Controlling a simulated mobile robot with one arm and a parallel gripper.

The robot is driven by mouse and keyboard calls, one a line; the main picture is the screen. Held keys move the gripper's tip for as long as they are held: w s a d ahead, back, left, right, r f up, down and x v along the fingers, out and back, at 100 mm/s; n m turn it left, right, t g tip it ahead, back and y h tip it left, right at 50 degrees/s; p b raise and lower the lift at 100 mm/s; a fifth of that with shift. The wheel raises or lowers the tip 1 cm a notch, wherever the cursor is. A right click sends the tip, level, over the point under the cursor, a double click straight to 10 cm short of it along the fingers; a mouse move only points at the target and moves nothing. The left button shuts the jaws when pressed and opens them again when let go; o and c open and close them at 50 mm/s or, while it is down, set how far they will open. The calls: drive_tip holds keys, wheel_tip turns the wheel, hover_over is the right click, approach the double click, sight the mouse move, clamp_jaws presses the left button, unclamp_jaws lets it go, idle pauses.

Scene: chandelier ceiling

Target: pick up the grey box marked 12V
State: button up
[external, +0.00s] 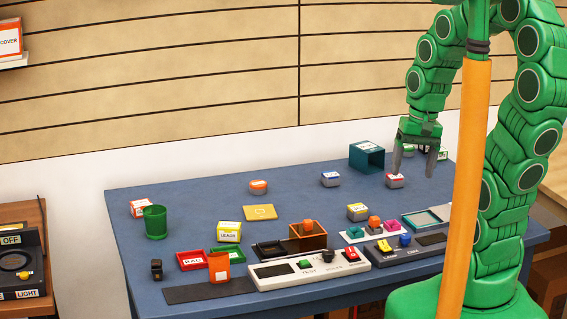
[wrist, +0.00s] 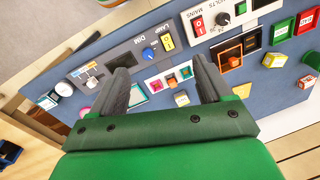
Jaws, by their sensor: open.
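Several small grey boxes with coloured, labelled tops stand on the blue table; their print is too small to read, so I cannot tell which is marked 12V. In the external view one has a red top (external: 395,181), one blue (external: 330,179), one orange (external: 258,187) and one yellow (external: 357,212). The yellow-topped box also shows in the wrist view (wrist: 181,98). My gripper (external: 414,170) is open and empty, pointing down at the table's back right, its left finger close above the red-topped box. In the wrist view my gripper (wrist: 161,65) shows both fingers spread apart.
A teal open bin (external: 367,157) stands behind and left of my gripper. Control panels (external: 308,270) line the table's front edge. A green cup (external: 154,222) stands at the left. An orange post (external: 466,200) hides part of the table's right side.

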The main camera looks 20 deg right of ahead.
sight(334, 176)
drive_tip(key=w+a+f+m+t+y, duration=0.25)
drive_tip(key=w+a+m, duration=0.2)
drive_tip(key=w, duration=0.55)
drive_tip(key=w+a+f+m+t+y, duration=0.1)
drive_tip(key=w+a+f+m+t, duration=0.2)
drive_tip(key=w+m, duration=0.5)
drive_tip(key=w+a+f+m+t+y, duration=0.1)
drive_tip(key=w+a+f+m+t, duration=0.2)
drive_tip(key=w, duration=0.9)
drive_tip(key=w+d+f+m+t+h, duration=0.1)
drive_tip(key=w+d+f+m+h, duration=0.1)
drive_tip(key=w+d+f+m, duration=0.2)
drive_tip(key=w+d+f+m+t+h, duration=0.2)
drive_tip(key=w+d+f+m, duration=0.2)
drive_tip(key=m, duration=0.4)
drive_tip(key=w+d+f+m+t+h, duration=0.1)
drive_tip(key=w+d+f+m+h, duration=0.1)
drive_tip(key=w+d+f+m, duration=0.2)
drive_tip(key=shift+w+d+f+m+t, duration=0.1)
drive_tip(key=shift+w+f+m+t, duration=0.1)
drive_tip(key=shift+m, duration=0.35)
drive_tip(key=shift+w+d+f+m+t, duration=0.1)
drive_tip(key=shift+w+m+t, duration=0.05)
drive_tip(key=shift+m, duration=0.35)
drive_tip(key=shift+r+x, duration=0.2)
drive_tip(key=shift+x, duration=1.3)
drive_tip(key=shift+r+x, duration=0.15)
drive_tip(key=shift+x, duration=2.3)
drive_tip(key=c, duration=1.1)
